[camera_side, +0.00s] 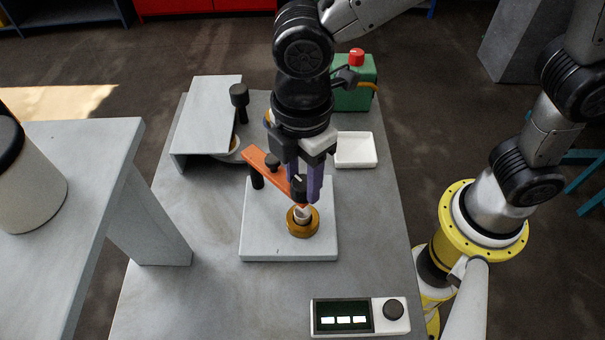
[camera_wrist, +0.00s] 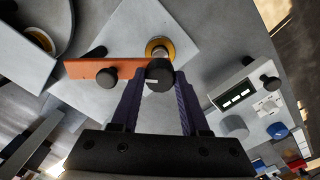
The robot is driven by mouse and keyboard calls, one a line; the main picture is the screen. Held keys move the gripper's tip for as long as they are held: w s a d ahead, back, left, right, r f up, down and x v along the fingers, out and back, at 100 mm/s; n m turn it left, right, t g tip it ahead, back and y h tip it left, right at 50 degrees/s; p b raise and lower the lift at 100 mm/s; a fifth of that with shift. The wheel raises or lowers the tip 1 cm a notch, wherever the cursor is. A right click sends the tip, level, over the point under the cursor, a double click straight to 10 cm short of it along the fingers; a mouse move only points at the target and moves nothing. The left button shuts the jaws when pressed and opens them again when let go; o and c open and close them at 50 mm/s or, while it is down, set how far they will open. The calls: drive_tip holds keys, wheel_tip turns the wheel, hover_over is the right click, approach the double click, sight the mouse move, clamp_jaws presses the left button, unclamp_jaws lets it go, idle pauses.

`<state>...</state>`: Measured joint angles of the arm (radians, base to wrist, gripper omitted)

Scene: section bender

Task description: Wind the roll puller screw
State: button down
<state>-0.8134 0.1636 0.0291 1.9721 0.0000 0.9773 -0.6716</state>
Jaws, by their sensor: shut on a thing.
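The puller's orange arm (camera_side: 262,165) stands over a white base plate (camera_side: 262,238), with its right end above a brass ring (camera_side: 301,230) that has a pale core. A black knob with a white mark (camera_side: 299,182) sits on that end and appears to be the puller screw's head. It also shows in the wrist view (camera_wrist: 159,72). My gripper (camera_side: 305,194) points down with its purple fingers on both sides of this knob, shut on it. The screw's lower part and its contact with the core are not clear. A second black knob (camera_side: 272,160) sits farther along the arm.
A control box (camera_side: 343,316) with a lit display and dial stands at the front right. A white tray (camera_side: 355,150) and a green box with a red button (camera_side: 356,58) stand behind. A grey cover (camera_side: 207,115) is at back left. The bench's front left is clear.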

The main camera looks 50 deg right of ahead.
drive_tip(key=m, duration=1)
drive_tip(key=shift+r, duration=0.1)
drive_tip(key=m, duration=1)
drive_tip(key=shift+m, duration=0.3)
idle(0.4)
drive_tip(key=shift+c, duration=2)
unclamp_jaws()
